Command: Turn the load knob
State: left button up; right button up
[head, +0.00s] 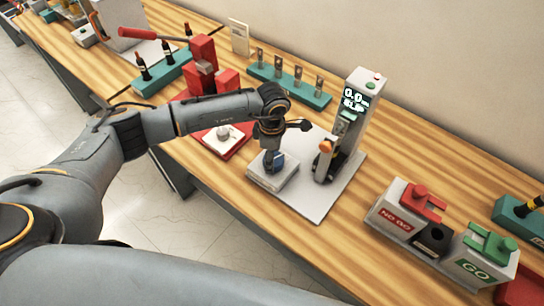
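My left gripper (272,160) points down over a small light-grey box (263,180) on the grey base plate (312,205) of a test stand. A dark blue part shows between the gripper and the top of the box. It may be the load knob, but the gripper largely covers it. I cannot tell whether the fingers are open or closed around it. The stand's upright column (357,105) has a display that seems to read 0.0. An orange-tipped lever (326,147) stands on the same plate, right of my gripper. My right gripper is not in view.
Red NO GO (398,218) and green GO (476,266) boxes stand at the right. Bare wood lies between plate and boxes.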

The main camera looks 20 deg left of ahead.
pick_arm(q)
jog(key=n+b, duration=0.4)
jog(key=n, duration=0.1)
jog(key=shift+f, duration=0.15)
jog(key=n+b, duration=0.4)
jog(key=n, duration=0.1)
jog(key=shift+d+n, duration=0.1)
jog(key=shift+n, duration=0.2)
jog(key=n+b, duration=0.3)
jog(key=n, duration=0.2)
jog(key=shift+s+d+b, duration=0.1)
jog(key=shift+b, duration=0.25)
jog(key=shift+r+n+b, duration=0.15)
jog(key=shift+n+b, duration=0.3)
jog(key=shift+n, duration=0.6)
jog(key=shift+r+n+b, duration=0.1)
jog(key=shift+n+b, duration=0.3)
jog(key=shift+n, duration=0.65)
jog(key=o, duration=1)
jog(key=shift+d, duration=0.1)
jog(key=shift+o, duration=0.8)
